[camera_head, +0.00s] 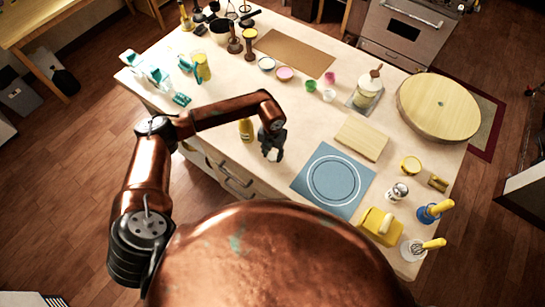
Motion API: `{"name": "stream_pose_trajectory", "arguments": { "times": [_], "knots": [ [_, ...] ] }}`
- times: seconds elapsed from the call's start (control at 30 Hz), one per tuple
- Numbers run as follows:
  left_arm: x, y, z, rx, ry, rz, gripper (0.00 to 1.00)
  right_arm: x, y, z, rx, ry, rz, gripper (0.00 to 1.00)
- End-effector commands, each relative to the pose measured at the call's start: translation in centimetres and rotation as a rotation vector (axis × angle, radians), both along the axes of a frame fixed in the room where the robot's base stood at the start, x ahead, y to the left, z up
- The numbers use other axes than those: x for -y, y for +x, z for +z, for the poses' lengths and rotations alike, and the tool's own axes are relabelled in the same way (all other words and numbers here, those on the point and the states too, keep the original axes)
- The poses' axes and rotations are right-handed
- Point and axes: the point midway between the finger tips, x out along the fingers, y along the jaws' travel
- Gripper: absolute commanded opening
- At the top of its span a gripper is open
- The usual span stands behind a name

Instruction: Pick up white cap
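My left gripper (272,150) reaches down at the front edge of the counter, left of the blue mat. A small white thing (273,156), possibly the white cap, shows right at its fingertips. The fingers partly hide it, and I cannot tell whether they grip it or are only around it. A yellow bottle (246,130) stands just left of the gripper. Another small white item (329,95) sits near the pink and green cups further back. My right gripper is not in view.
The blue mat (309,181) with a ring pattern lies right of the gripper, with a wooden board (361,138) behind it. A large round wooden board (438,106) is at the right. Yellow-handled tools stand at the right front. The counter behind the gripper is mostly clear.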

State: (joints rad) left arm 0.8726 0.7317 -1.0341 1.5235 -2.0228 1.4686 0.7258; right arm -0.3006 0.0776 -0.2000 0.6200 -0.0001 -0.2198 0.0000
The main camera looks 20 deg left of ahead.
Motion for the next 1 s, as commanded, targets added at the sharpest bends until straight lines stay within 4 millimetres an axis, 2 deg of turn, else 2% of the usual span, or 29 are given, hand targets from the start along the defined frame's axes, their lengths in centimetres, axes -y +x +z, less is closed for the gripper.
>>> {"name": "stream_pose_trajectory", "arguments": {
  "times": [0.2, 0.57, 0.67, 0.8, 1.0],
  "knots": [
    [0.0, 0.0, 0.0, 0.0, 0.0, 0.0, 0.18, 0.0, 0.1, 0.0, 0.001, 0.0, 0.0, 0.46],
    [0.0, 0.1, 0.6, 0.002, 0.0, -0.001, 0.17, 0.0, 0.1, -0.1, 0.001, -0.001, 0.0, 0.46],
    [0.0, 0.1, 1.4, 0.003, 0.001, -0.001, 0.17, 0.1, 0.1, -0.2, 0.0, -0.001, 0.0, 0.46],
    [0.0, -0.2, 3.5, 0.003, 0.001, -0.003, 0.17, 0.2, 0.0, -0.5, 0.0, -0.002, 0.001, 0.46],
    [0.7, -4.0, 7.9, 0.005, -0.001, -0.007, 0.17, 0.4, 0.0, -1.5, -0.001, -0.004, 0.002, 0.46]
  ]
}}
